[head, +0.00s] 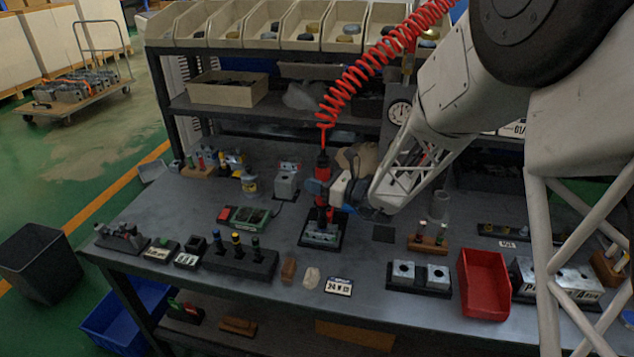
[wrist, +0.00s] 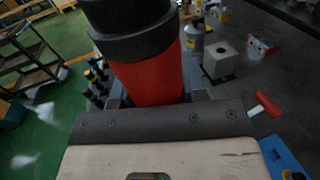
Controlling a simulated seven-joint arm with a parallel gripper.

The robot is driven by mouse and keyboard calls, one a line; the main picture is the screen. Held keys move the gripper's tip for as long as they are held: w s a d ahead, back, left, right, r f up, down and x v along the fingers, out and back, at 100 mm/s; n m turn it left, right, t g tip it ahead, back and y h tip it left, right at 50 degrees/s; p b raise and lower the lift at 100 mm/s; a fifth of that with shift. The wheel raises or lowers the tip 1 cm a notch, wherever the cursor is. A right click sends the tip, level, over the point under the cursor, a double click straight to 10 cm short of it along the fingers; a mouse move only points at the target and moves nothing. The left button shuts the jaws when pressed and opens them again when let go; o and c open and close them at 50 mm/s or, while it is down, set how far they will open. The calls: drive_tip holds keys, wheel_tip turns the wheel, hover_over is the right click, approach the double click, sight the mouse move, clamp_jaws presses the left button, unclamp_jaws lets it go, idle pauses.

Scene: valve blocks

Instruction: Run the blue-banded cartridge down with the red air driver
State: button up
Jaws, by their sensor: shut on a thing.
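The red air driver (head: 322,163) stands upright under its red coiled hose, near the middle of the bench. My gripper (head: 334,189) is shut on it from the right. In the wrist view the driver's red body (wrist: 150,78) with a black collar fills the space at my gripper. The driver's lower end is directly above a grey metal valve block (head: 322,238) in a black base. Whether it touches, and whether a cartridge sits under it, I cannot tell.
A red tray (head: 484,283) and a two-hole block (head: 420,277) stand at the front right. A green and red box (head: 245,216) lies left of the driver. Another metal block (head: 286,182) stands behind it. Bins (head: 292,26) line the shelf above.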

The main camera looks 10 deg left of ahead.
sight(317, 170)
drive_tip(key=shift+r, duration=0.5)
drive_tip(key=shift+r, duration=3.7)
drive_tip(key=shift+f, duration=0.2)
drive_tip(key=shift+f, duration=4.2)
